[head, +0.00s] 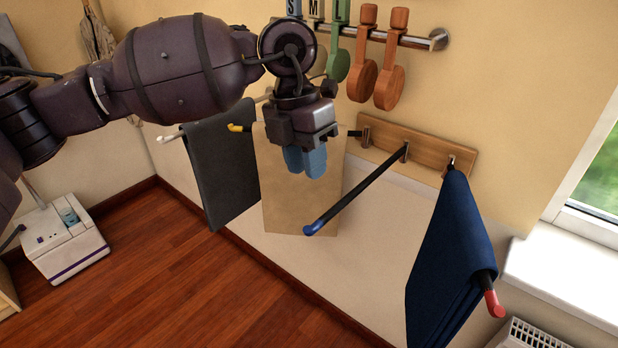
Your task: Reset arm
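My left arm comes in from the left across the upper part of the head view and is bent, with the wrist hanging down. My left gripper (304,164) points down in front of the beige cloth on the wall rack. Its two rounded blue tips lie side by side with almost no gap, and I see nothing held between them. My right arm and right gripper are out of view.
A wooden wall rack (430,148) has projecting rods; the blue-tipped rod (355,196) is bare. Grey (222,165), beige (290,212) and navy (450,255) cloths hang there. A white appliance (66,240) stands left. The wooden floor (200,280) is clear.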

